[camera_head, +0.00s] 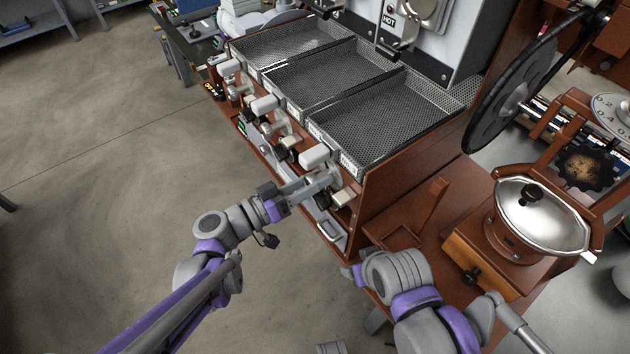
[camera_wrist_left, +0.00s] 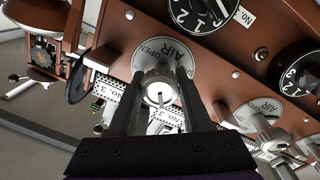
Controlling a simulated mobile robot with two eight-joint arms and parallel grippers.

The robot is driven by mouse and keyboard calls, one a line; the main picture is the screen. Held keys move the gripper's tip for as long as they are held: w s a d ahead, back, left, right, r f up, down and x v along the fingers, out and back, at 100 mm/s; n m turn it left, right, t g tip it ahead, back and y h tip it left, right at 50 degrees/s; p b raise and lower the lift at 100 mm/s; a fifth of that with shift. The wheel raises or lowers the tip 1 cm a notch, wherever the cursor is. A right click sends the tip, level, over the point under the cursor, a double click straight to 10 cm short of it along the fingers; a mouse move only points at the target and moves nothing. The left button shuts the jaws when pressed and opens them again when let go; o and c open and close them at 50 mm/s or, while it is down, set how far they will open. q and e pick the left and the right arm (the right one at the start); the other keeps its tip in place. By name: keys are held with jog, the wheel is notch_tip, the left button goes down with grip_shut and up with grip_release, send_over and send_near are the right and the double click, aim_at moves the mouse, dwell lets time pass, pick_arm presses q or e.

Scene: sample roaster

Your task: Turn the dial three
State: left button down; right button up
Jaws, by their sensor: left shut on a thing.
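In the head view my left gripper (camera_head: 328,184) is at the front of the roaster (camera_head: 385,190), at the lower end of its row of controls. In the left wrist view the fingers of my left gripper (camera_wrist_left: 155,105) stand on either side of a round silver knob (camera_wrist_left: 158,92) and are shut on it. Behind this knob is a round plate (camera_wrist_left: 180,58) marked AIR and OPEN. Black numbered dials show at the top (camera_wrist_left: 200,12) and right (camera_wrist_left: 300,68), apart from the fingers. My right arm shows in the head view, but its gripper does not.
Three mesh trays (camera_head: 375,118) top the roaster, with white handles (camera_head: 315,156) along the front. Another AIR plate (camera_wrist_left: 262,108) with a lever is at the right in the wrist view. A wooden grinder (camera_head: 505,250) stands at the right. The floor at left is clear.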

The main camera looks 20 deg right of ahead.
pick_arm(q)
jog(key=n+b, duration=0.1)
jog(key=n, duration=0.3)
jog(key=shift+f+n, duration=0.1)
jog(key=shift+n, duration=0.3)
jog(key=n, duration=0.4)
jog(key=shift+t+b, duration=0.3)
jog(key=shift+t, duration=0.1)
jog(key=n, duration=0.4)
jog(key=shift+n+b, duration=0.3)
jog(key=shift+f+n+t, duration=0.1)
jog(key=shift+n+t, duration=0.3)
jog(key=shift+n, duration=2)
jog(key=shift+c, duration=1.8)
grip_release()
jog(key=shift+a, duration=0.15)
